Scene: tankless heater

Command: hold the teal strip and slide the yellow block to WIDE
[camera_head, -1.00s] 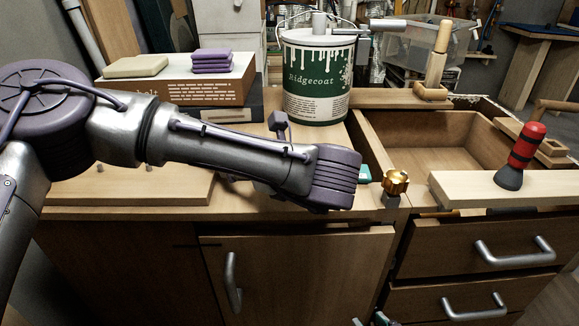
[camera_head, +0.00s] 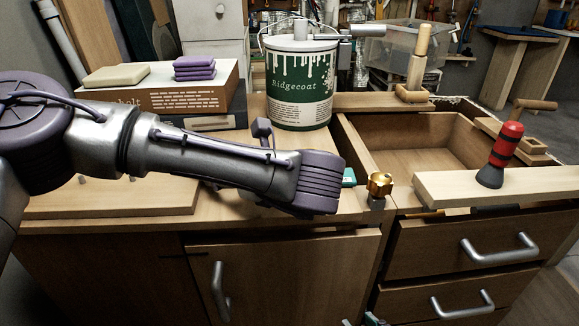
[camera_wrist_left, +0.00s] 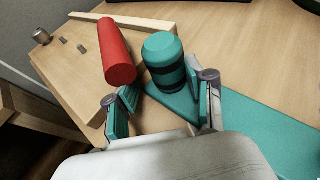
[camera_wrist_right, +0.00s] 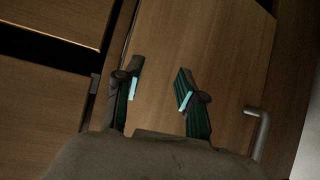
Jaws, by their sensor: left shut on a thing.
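The teal strip (camera_wrist_left: 262,125) lies flat on the bench in the left wrist view. A teal cylinder with a dark band (camera_wrist_left: 163,62) stands on or at its near end. My left gripper (camera_wrist_left: 165,98) has its fingers on either side of this teal piece and is shut on it. In the head view my left forearm hides most of the strip; a small teal end (camera_head: 349,177) shows beyond it. I cannot make out the yellow block or a WIDE mark. My right gripper (camera_wrist_right: 160,88) is open and empty, low in front of a wooden cabinet door (camera_wrist_right: 200,45).
A red cylinder (camera_wrist_left: 116,52) is left of the teal one. A gold knob (camera_head: 379,184) sits at the bench's front edge. Behind are a paint can (camera_head: 301,85) and a box (camera_head: 165,92). An open bin (camera_head: 425,150) and a red-and-black tool (camera_head: 500,155) are right.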

